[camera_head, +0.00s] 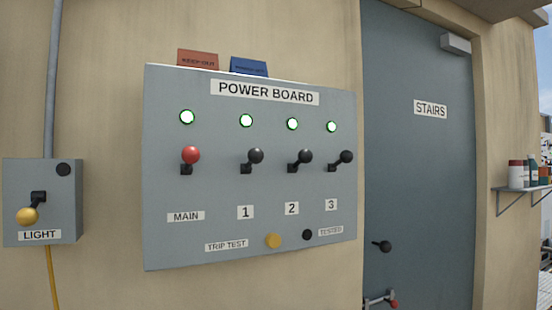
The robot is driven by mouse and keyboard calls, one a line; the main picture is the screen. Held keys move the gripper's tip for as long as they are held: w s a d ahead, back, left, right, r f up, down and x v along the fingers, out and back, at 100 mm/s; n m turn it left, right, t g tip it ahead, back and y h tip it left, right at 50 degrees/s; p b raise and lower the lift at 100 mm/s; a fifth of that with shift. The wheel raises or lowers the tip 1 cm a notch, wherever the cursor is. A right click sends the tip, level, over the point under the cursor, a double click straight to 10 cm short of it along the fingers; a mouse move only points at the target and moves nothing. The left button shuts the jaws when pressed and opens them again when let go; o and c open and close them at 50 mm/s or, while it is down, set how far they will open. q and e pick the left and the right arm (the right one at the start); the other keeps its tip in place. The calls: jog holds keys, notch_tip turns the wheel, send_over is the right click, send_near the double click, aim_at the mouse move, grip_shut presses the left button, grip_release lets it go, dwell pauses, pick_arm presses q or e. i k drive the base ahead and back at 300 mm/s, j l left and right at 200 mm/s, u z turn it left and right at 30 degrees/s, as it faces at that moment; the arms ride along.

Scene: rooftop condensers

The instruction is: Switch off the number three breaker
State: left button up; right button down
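The grey power board (252,180) is on the wall in the middle of the head view. The number three breaker (346,157) is the rightmost lever, with a black ball knob tilted up and to the right. A green-white lamp (331,127) is lit above it, and a label "3" (331,205) is below it. Breakers 1 (256,156) and 2 (305,156) have similar raised black knobs under lit lamps. The MAIN lever (190,156) has a raised red knob under a lit lamp. Neither of my grippers is in view.
A LIGHT switch box (62,190) with a lowered yellow knob is at left. A yellow button (273,241) is low on the board. Red (198,59) and blue (249,67) signs stand on top. The STAIRS door (415,180) and a shelf (525,189) with containers are at right.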

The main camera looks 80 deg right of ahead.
aim_at(346, 156)
jog(key=z, duration=2.75)
jog(key=l+u, duration=0.1)
jog(key=k+l, duration=0.05)
